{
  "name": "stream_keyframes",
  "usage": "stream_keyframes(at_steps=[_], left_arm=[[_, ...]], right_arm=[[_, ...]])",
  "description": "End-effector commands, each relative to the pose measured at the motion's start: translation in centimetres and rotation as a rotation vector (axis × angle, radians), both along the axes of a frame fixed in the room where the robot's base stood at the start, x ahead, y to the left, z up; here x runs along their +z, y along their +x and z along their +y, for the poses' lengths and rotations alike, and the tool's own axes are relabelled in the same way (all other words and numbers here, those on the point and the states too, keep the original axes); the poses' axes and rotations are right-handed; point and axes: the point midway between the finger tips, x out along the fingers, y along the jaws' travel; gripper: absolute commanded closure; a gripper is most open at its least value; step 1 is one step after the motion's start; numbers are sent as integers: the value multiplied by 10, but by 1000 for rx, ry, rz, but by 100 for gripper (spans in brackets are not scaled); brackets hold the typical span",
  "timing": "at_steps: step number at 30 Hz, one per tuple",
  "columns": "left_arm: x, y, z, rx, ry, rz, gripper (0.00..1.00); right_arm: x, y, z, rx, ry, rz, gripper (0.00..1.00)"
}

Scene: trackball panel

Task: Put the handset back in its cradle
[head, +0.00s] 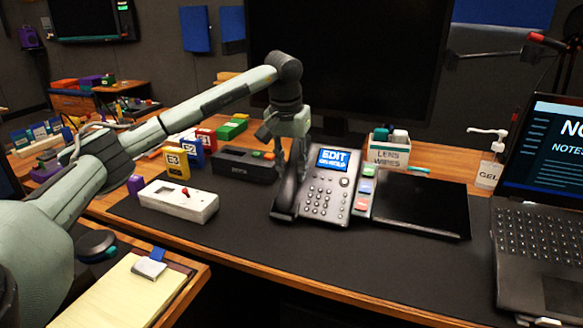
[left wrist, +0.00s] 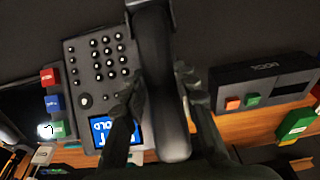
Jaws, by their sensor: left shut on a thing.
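The desk phone (head: 327,190) stands on the dark mat, with a lit blue screen and a keypad; it also shows in the left wrist view (left wrist: 100,62). The black handset (head: 285,195) lies lengthwise along the phone's left side, at the cradle. In the left wrist view the handset (left wrist: 160,75) runs between my two fingers. My left gripper (head: 297,160) comes down from above and is shut on the handset; its fingers (left wrist: 160,95) are on either side of the grip. The cradle is hidden under the handset, and I cannot tell whether the handset is fully seated. My right gripper is not in view.
A white box with a red lever (head: 178,202) and a black device (head: 245,165) stand left of the phone. A lens wipes box (head: 390,152) is behind it. A black tablet (head: 420,203) and a laptop (head: 540,235) are to the right. The front mat is clear.

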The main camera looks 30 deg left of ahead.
Motion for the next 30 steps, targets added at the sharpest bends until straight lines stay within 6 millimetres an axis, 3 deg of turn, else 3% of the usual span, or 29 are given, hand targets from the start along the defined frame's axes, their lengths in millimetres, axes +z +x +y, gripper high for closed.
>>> stream_keyframes(at_steps=[21,22,27,30], left_arm=[[-4,4,1,0,0,-2,100],[-4,4,1,0,0,-2,69],[-4,4,1,0,-1,-1,48],[-4,4,1,0,0,-1,47]], right_arm=[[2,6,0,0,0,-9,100],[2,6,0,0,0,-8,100],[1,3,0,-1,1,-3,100],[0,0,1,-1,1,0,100]])
